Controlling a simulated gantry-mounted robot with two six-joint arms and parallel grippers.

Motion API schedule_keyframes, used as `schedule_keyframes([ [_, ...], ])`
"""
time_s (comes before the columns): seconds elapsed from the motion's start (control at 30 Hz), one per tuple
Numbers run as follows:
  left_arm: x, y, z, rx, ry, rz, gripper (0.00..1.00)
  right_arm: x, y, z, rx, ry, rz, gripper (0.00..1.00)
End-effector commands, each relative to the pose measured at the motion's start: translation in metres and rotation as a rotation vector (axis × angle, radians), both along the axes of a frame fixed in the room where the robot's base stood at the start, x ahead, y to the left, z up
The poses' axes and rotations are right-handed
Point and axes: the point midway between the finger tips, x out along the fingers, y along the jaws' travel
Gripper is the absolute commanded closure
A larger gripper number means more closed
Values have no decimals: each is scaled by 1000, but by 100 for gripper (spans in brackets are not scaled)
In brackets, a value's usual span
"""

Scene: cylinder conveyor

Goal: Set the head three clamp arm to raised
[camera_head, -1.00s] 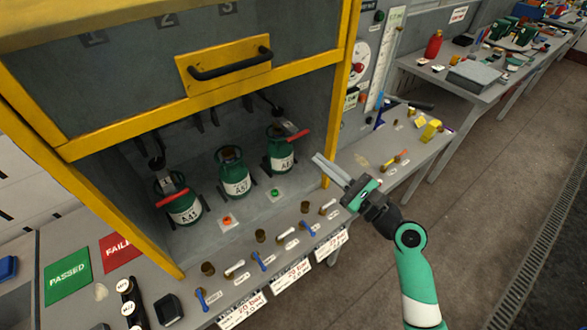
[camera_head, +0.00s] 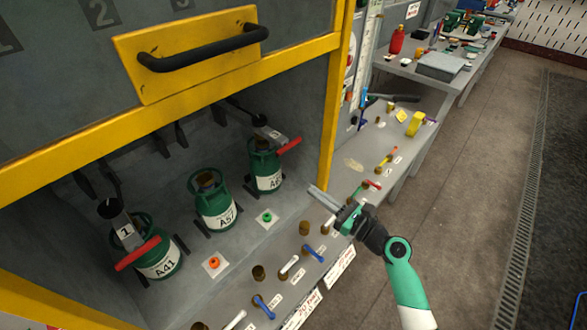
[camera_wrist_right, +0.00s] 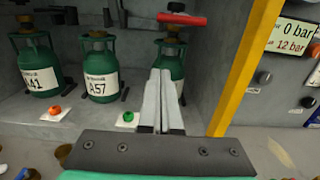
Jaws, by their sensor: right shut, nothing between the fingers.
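The head three clamp arm (camera_head: 272,133) lies low over the right green cylinder (camera_head: 266,172). Its red handle (camera_head: 289,146) points out to the right, and the handle also shows in the right wrist view (camera_wrist_right: 181,19). My right gripper (camera_head: 315,192) is shut and empty, at the cabinet's right front corner, lower than the handle and apart from it. In the right wrist view its fingers (camera_wrist_right: 160,78) overlap the right cylinder (camera_wrist_right: 170,62) and hide part of it. My left gripper is out of view.
A yellow frame post (camera_head: 335,115) stands right of the right cylinder. Cylinder A57 (camera_head: 214,205) and cylinder A41 (camera_head: 158,262) stand to the left; a clamp with a red handle (camera_head: 137,253) lies over A41. Valves with blue and white levers (camera_head: 314,254) line the front edge.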

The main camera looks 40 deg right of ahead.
Motion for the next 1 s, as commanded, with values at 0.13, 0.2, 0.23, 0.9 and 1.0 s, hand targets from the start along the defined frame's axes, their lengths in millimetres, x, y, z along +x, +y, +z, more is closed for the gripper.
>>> schedule_keyframes([
  [0.13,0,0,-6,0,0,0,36,16,2,0,-1,-2,3,100],
  [0.2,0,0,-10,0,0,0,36,28,4,0,-2,-2,3,100],
  [0.23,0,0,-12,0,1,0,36,34,4,0,-2,-3,3,100],
  [0.9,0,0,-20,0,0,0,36,105,10,45,0,-1,0,100],
  [1.0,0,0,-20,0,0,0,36,105,10,45,0,0,0,100],
])
